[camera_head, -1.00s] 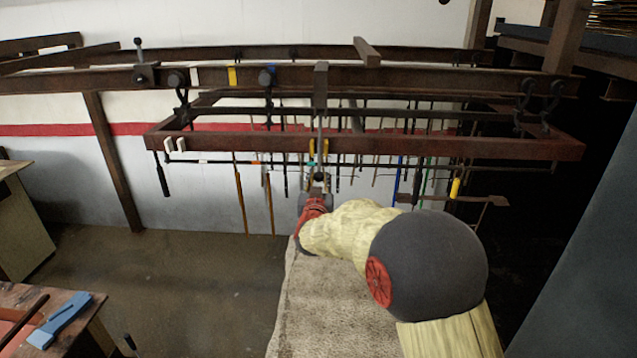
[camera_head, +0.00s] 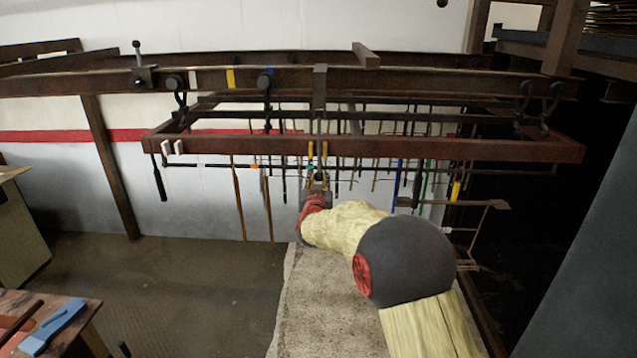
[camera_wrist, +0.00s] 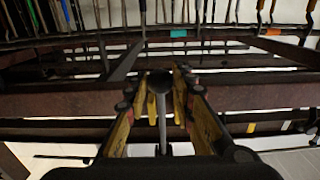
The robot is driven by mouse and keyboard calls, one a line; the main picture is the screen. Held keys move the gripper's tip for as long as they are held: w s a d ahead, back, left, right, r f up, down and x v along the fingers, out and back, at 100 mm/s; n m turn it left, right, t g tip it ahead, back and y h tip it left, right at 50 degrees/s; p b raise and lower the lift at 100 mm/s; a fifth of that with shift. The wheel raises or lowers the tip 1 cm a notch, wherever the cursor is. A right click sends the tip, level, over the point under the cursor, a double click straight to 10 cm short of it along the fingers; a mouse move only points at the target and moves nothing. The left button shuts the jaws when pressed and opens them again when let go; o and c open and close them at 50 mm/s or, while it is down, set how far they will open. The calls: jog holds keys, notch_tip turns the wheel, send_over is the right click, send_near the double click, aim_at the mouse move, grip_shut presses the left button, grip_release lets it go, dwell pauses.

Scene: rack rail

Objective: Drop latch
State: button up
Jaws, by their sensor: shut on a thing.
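My gripper (camera_head: 318,150) is at the front bar of the hanging rack frame (camera_head: 450,148), near its middle. Its yellow fingers stand on either side of a thin grey rod (camera_head: 319,126), which hangs below a dark block (camera_head: 320,88) on the upper rail. In the wrist view, my gripper (camera_wrist: 165,100) is closed around this upright rod (camera_wrist: 161,105), which has a dark rounded end. An upright lever with a ball knob (camera_head: 138,47) sits on the upper rail at left. I cannot tell which of these is the latch.
The upper rail (camera_head: 420,80) carries the frame on hooks. Several rods and tools (camera_head: 240,200) hang behind it. A workbench with a blue object (camera_head: 58,326) is at lower left. A grey panel (camera_head: 585,250) stands at right. Floor (camera_head: 180,300) is clear at left.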

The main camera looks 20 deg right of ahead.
jog(key=shift+f+x, duration=0.2)
jog(key=shift+x, duration=1.9)
jog(key=shift+c, duration=0.2)
jog(key=o, duration=1)
jog(key=shift+b+v, duration=1.15)
jog(key=shift+v, duration=2.3)
jog(key=shift+f, duration=0.1)
